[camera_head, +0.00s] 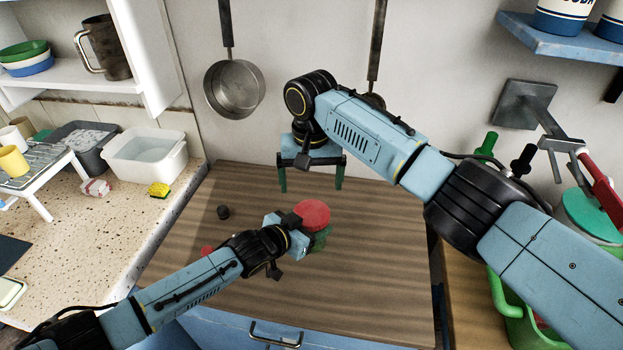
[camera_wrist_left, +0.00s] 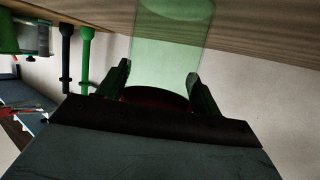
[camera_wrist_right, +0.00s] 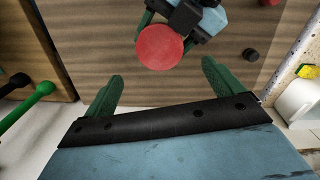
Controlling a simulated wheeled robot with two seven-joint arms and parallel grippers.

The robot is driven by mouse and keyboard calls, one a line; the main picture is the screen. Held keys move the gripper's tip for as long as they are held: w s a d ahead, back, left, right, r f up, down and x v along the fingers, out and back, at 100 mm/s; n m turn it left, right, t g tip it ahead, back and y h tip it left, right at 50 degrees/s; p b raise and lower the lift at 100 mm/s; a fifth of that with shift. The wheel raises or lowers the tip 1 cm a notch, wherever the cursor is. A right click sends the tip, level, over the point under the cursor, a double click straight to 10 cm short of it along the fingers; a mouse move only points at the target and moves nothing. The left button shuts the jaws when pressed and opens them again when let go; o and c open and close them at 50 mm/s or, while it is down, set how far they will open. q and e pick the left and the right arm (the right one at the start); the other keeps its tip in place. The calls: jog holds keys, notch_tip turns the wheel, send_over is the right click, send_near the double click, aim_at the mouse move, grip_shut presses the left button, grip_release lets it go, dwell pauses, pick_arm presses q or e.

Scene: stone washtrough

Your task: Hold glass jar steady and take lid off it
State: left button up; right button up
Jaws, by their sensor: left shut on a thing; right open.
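A green see-through glass jar (camera_head: 321,240) stands on the brown wooden counter, with a round red lid (camera_head: 312,213) on top. The jar also shows in the left wrist view (camera_wrist_left: 166,50) between the fingers. My left gripper (camera_head: 298,238) is shut on the jar from the left side. My right gripper (camera_head: 311,184) is open and empty, pointing down above the counter, behind and above the jar. In the right wrist view, the red lid (camera_wrist_right: 160,47) lies beyond the open fingertips (camera_wrist_right: 162,85), apart from them. The lid hides most of the jar there.
A small dark knob-like piece (camera_head: 223,212) and a red item (camera_head: 207,251) lie left of the jar. A white basin (camera_head: 146,160) and yellow sponge (camera_head: 159,190) sit on the speckled counter at left. Pans (camera_head: 234,90) hang behind. The wooden counter (camera_head: 385,290) is clear on the right.

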aim_at(311, 213)
jog(key=m, duration=1.1)
jog(key=shift+m, duration=0.3)
jog(key=shift+f, duration=4.05)
jog(key=c, duration=1)
jog(key=n, duration=0.5)
jog(key=shift+n, duration=0.4)
jog(key=shift+o, duration=0.2)
jog(key=n, duration=0.7)
jog(key=shift+c, duration=0.2)
